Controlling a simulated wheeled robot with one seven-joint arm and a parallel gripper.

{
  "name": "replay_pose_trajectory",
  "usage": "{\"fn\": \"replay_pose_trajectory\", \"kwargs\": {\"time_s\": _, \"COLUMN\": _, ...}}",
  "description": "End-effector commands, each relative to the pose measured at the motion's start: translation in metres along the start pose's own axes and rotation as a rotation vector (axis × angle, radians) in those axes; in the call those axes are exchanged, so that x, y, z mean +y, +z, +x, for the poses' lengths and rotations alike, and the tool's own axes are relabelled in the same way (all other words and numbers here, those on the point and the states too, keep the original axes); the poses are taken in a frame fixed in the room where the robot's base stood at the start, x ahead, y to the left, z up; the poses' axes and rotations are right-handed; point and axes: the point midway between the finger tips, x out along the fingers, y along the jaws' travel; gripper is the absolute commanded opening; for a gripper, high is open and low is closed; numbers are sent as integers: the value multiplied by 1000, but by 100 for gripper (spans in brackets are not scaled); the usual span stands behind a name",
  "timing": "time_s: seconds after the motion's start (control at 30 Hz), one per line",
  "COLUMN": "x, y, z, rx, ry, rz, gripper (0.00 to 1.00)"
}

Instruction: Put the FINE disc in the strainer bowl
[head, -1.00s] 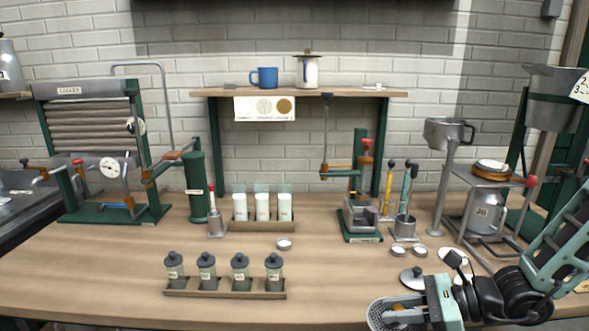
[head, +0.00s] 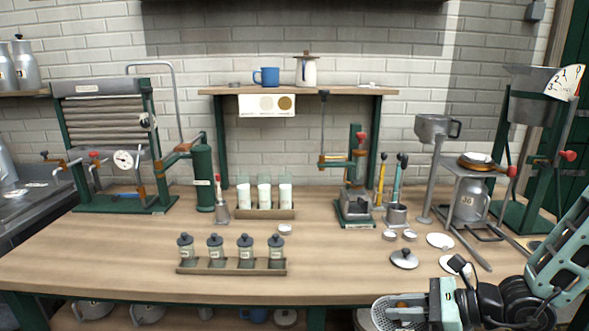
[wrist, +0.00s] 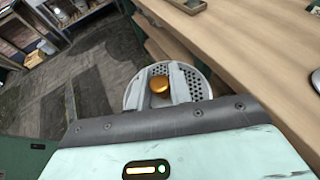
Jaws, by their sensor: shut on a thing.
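My gripper (head: 406,311) is shut on a perforated grey disc (head: 383,317) by its brass knob. In the wrist view the disc (wrist: 199,84) shows holes on both sides of the fingers, and the knob (wrist: 159,84) sits between them. No FINE marking on it is readable. The disc is held in front of the bench's front edge, over the floor. The strainer bowl (head: 432,126), a grey bowl with a side handle, stands high on a post at the right of the bench. It is well above and behind my gripper, and its inside is hidden.
White discs (head: 440,240) and a knobbed lid (head: 404,259) lie on the bench front right. A stand with a can marked 36 (head: 468,203) is right of the strainer post. A rack of small jars (head: 231,267) sits front left. The bench (head: 330,270) is clear at centre front.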

Motion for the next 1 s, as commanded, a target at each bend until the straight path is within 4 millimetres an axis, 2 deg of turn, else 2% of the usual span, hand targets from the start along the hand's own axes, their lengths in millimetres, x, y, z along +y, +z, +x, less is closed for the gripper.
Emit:
{"fn": "replay_pose_trajectory", "kwargs": {"time_s": 0.27, "x": -30, "y": -33, "z": -7, "rx": 2, "ry": -196, "rz": 88, "gripper": 0}}
{"fn": "replay_pose_trajectory", "kwargs": {"time_s": 0.5, "x": -68, "y": -98, "z": -31, "rx": 4, "ry": -485, "rz": 207, "gripper": 0}}
{"fn": "replay_pose_trajectory", "kwargs": {"time_s": 0.6, "x": -75, "y": -116, "z": -39, "rx": 3, "ry": -551, "rz": 230, "gripper": 0}}
{"fn": "replay_pose_trajectory", "kwargs": {"time_s": 0.73, "x": -79, "y": -126, "z": -44, "rx": 2, "ry": -589, "rz": 242, "gripper": 0}}
{"fn": "replay_pose_trajectory", "kwargs": {"time_s": 1.0, "x": -80, "y": -127, "z": -45, "rx": 2, "ry": -593, "rz": 243, "gripper": 0}}
